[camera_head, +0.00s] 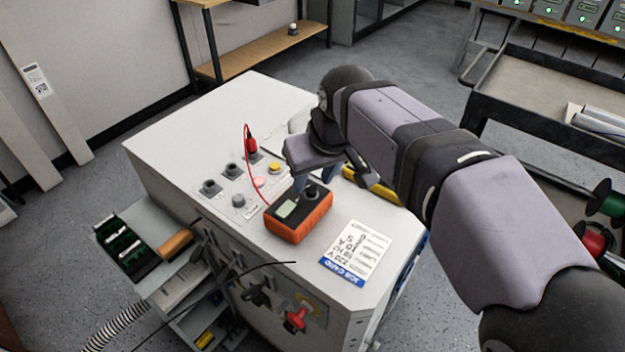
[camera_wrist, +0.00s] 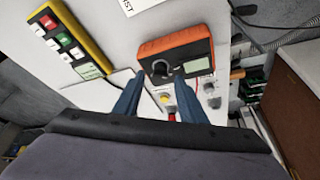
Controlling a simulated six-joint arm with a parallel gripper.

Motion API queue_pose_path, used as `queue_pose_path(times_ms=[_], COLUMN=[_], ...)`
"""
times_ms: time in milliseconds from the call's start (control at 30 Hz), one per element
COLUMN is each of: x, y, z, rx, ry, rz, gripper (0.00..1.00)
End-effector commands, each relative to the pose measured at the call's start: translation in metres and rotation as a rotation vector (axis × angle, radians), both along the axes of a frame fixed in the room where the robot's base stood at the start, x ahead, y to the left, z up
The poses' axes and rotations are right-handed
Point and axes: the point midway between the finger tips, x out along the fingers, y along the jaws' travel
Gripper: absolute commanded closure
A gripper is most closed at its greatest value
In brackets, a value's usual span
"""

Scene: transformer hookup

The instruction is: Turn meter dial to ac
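The orange meter (camera_head: 299,213) lies on the white cabinet top, with a grey screen (camera_head: 288,208) and a dark dial (camera_head: 312,193). The meter also shows in the wrist view (camera_wrist: 160,47), its dial (camera_wrist: 160,69) at the near edge of its face. My gripper (camera_head: 306,186) points down at the dial end of the meter. In the wrist view its two blue fingers (camera_wrist: 158,76) are apart, one on each side of the dial, with small gaps showing. I cannot tell whether the tips reach the dial's height. The dial's marks are too small to read.
A red plug (camera_head: 251,146) with a red lead stands in a panel of sockets and a yellow button (camera_head: 274,167). A job card (camera_head: 355,252) lies right of the meter. A yellow pendant with coloured buttons (camera_wrist: 66,38) lies nearby. A black cable crosses the cabinet front.

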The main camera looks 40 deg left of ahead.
Motion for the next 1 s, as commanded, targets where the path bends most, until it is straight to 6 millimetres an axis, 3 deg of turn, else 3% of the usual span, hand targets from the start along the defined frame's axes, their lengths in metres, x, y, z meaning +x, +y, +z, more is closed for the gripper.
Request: queue_pose_path(times_ms=[200,500,667,1000], x=[0.003,0.003,0.003,0.003], y=[0.005,0.006,0.006,0.006], z=[-0.015,-0.016,-0.016,-0.015], rx=[-0.001,0.000,0.000,0.000], ry=[0.000,0.000,0.000,0.000], rz=[0.000,0.000,0.000,-0.025], gripper=[0.62,0.62,0.98,1.00])
